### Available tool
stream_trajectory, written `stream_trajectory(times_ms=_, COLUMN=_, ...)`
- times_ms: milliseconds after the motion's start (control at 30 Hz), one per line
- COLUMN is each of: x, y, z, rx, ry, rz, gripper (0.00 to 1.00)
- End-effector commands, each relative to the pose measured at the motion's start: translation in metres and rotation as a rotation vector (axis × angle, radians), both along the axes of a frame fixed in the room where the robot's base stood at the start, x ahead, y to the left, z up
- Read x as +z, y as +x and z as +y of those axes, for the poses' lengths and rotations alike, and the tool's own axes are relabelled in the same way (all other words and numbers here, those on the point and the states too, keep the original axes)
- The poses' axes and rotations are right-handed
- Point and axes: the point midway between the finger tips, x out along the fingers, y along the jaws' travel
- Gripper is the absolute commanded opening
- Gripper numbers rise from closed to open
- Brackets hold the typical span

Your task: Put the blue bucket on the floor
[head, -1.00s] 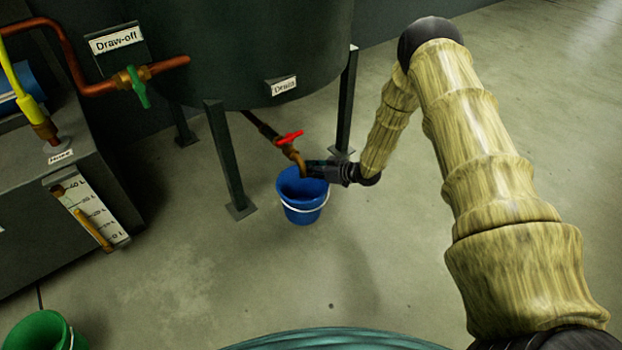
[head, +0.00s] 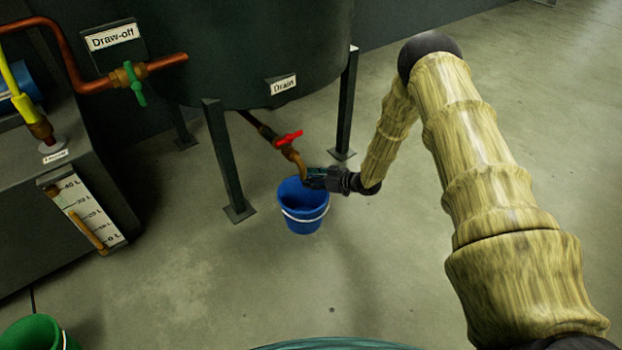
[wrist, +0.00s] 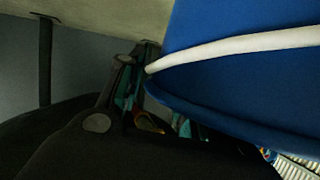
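The blue bucket (head: 304,217) with a white handle is upright below the red-handled drain valve (head: 287,138) of the dark tank. My gripper (head: 314,179) is at the right side of the bucket's rim and appears shut on it. In the wrist view the bucket (wrist: 235,85) fills the upper right, with its white handle across it. The gripper's dark fingers (wrist: 140,95) meet its edge there, and part of them is hidden by the bucket. I cannot tell whether the bucket's base touches the floor (head: 200,285).
The tank's legs (head: 231,160) stand left and right of the bucket. A grey box with a level scale (head: 88,214) is at the left, and a green bucket (head: 32,335) at the lower left. The floor in front and to the right is clear.

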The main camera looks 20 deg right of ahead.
Motion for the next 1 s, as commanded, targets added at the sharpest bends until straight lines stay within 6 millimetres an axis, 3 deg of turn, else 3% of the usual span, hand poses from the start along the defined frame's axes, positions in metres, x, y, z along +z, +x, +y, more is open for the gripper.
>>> stream_trajectory(times_ms=333, x=0.009, y=-0.007, z=-0.007, rx=-0.001, ry=0.000, rz=0.001, gripper=0.34)
stream_trajectory(times_ms=1000, x=0.047, y=-0.078, z=-0.070, rx=0.000, ry=0.001, rz=0.001, gripper=0.34)
